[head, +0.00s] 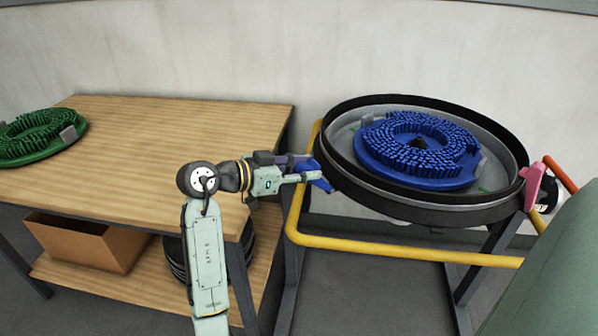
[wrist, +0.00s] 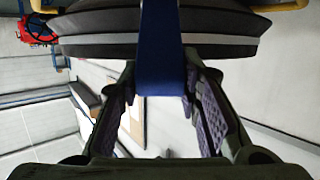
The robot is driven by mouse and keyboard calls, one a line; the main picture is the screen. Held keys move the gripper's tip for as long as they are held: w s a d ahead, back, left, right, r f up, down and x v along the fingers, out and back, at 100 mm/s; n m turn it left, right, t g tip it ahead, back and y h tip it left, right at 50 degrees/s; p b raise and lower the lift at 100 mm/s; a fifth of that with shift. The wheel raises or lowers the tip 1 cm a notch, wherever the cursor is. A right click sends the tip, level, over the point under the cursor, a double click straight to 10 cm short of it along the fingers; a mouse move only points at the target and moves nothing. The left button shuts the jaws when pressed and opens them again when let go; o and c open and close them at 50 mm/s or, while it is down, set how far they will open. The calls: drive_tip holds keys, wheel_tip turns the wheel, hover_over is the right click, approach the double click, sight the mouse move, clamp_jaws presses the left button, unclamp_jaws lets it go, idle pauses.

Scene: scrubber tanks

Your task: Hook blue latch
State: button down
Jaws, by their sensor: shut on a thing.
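The blue latch (head: 317,177) sits at the left edge of the round black-rimmed tank (head: 334,167). In the wrist view the blue latch (wrist: 160,50) runs as a flat bar across the tank's dark rim and down between the fingers. My gripper (head: 308,177) is shut on the latch from the left, and in the wrist view its fingers (wrist: 160,82) press on both sides of the latch's lower end. Whether the latch's hook catches the rim cannot be told. A pink latch (head: 533,186) stands at the tank's right edge.
A blue brush disc (head: 380,160) lies inside the tank. A yellow tube frame (head: 400,251) runs around the tank stand. A wooden table (head: 150,125) with a green brush disc (head: 35,150) is at left. A cardboard box (head: 85,240) is on its lower shelf.

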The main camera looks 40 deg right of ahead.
drive_tip(key=d+r, duration=0.1)
drive_tip(key=d, duration=0.2)
drive_tip(key=s+d+r, duration=0.1)
drive_tip(key=d, duration=0.1)
drive_tip(key=shift+r, duration=0.35)
drive_tip(key=shift+s+d+r, duration=0.1)
drive_tip(key=shift+d+r, duration=0.15)
drive_tip(key=shift+d, duration=0.4)
drive_tip(key=shift+s+d+f+y+p, duration=0.15)
drive_tip(key=shift+d+y+p, duration=0.15)
drive_tip(key=shift+d, duration=0.25)
drive_tip(key=shift+s+d+y+p, duration=0.15)
drive_tip(key=shift+d+y, duration=0.15)
drive_tip(key=shift+d, duration=0.25)
drive_tip(key=c, duration=1.2)
unclamp_jaws()
drive_tip(key=shift+f, duration=0.1)
drive_tip(key=shift+c, duration=0.2)
drive_tip(key=shift+o, duration=0.4)
drive_tip(key=shift+w+f, duration=0.1)
